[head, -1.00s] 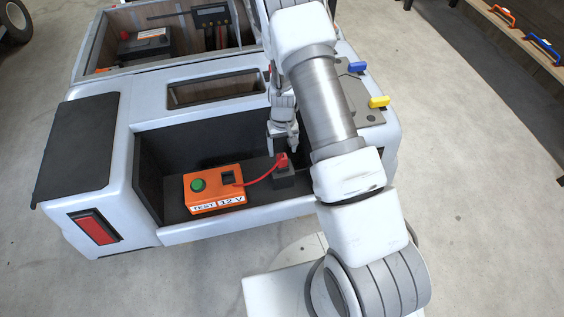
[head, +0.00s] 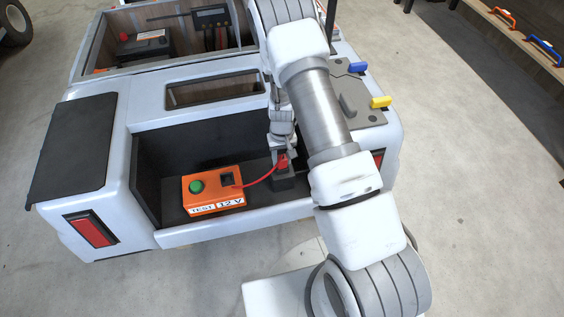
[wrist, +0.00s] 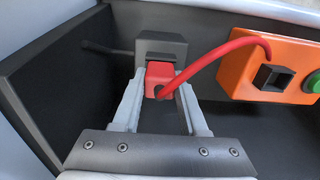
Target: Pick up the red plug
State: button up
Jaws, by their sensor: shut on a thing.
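The red plug (head: 283,162) sits at the dark grey socket block (head: 283,181) in the cart's open bay. A red cable runs from it to the orange test box (head: 212,192), which has a green button and a "TEST 12 V" label. In the wrist view the red plug (wrist: 160,78) lies between the two fingers of my gripper (wrist: 160,88), against the grey block (wrist: 162,46). My gripper is shut on the plug. In the head view my arm partly covers the gripper (head: 283,155).
The bay's dark side wall (wrist: 50,90) is close on the left in the wrist view. A bench with coloured handles (head: 545,50) stands at the far right.

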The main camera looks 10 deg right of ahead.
aim_at(282, 157)
jog(key=shift+r, duration=0.15)
grip_shut()
notch_tip(282, 157, up, 5)
jog(key=shift+w+f+p, duration=0.1)
jog(key=shift+f+p, duration=0.1)
jog(key=shift+p, duration=0.8)
jog(key=s+d+r+p, duration=0.2)
jog(key=s+r, duration=0.4)
jog(key=s, duration=0.5)
jog(key=shift+s+d, duration=0.25)
jog(key=shift+d, duration=0.15)
jog(key=shift+w, duration=0.15)
